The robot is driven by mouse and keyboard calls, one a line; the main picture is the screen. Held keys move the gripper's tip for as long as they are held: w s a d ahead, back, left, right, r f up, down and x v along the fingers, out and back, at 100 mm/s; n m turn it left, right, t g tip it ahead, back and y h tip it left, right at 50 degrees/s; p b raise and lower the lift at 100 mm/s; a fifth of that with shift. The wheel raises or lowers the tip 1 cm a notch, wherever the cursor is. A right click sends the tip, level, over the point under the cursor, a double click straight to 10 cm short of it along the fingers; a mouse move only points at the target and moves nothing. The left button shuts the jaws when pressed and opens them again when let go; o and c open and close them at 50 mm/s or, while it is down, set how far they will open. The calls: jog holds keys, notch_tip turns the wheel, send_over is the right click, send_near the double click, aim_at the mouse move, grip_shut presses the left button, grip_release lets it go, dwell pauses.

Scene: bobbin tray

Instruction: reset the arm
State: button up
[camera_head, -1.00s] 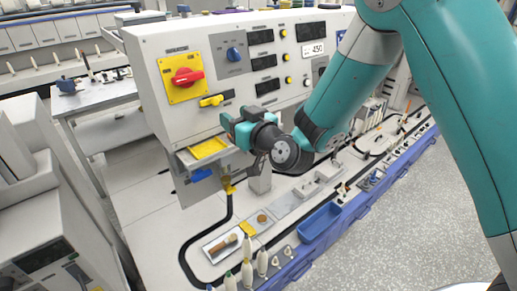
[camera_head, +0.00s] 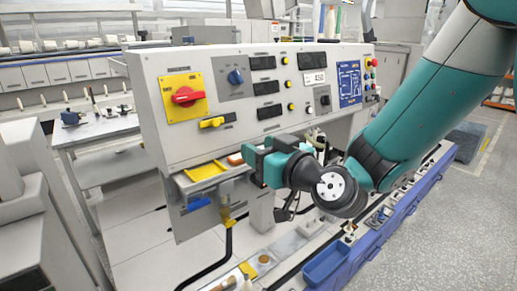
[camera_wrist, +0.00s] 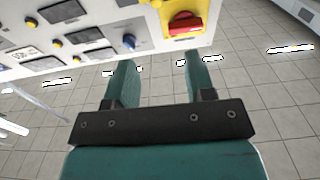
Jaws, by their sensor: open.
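My gripper (camera_head: 252,160) is in front of the grey control panel (camera_head: 150,95), below its knobs and displays. In the wrist view my gripper (camera_wrist: 157,75) shows two teal fingers set well apart, with only tiled floor between them. It is open and empty. The red rotary switch on its yellow plate (camera_head: 185,93) is up and left of the gripper; it also shows at the top of the wrist view (camera_wrist: 186,22). The yellow tray (camera_head: 205,171) is just left of and below the gripper.
A blue bin (camera_head: 326,263) sits on the bench below the arm. A yellow lever (camera_head: 212,122) sticks out of the panel near the gripper. A side table (camera_head: 95,130) stands at the left. Open floor (camera_head: 450,225) lies at the right.

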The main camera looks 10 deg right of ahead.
jog(key=s+a+f+n+g+y, duration=0.1)
jog(key=s+a+n+g, duration=0.2)
jog(key=s+g, duration=0.55)
jog(key=s+d+f+g+h, duration=0.1)
jog(key=s+d+g+h, duration=0.1)
jog(key=s, duration=0.6)
jog(key=s+d+f+m+g+h, duration=0.1)
jog(key=s+d+g+h, duration=0.2)
jog(key=s+d+g, duration=0.2)
jog(key=s+d, duration=0.1)
jog(key=s, duration=0.2)
jog(key=shift+d+m+h, duration=0.25)
jog(key=shift+m+h, duration=0.05)
jog(key=shift+o, duration=0.2)
jog(key=shift+s, duration=0.1)
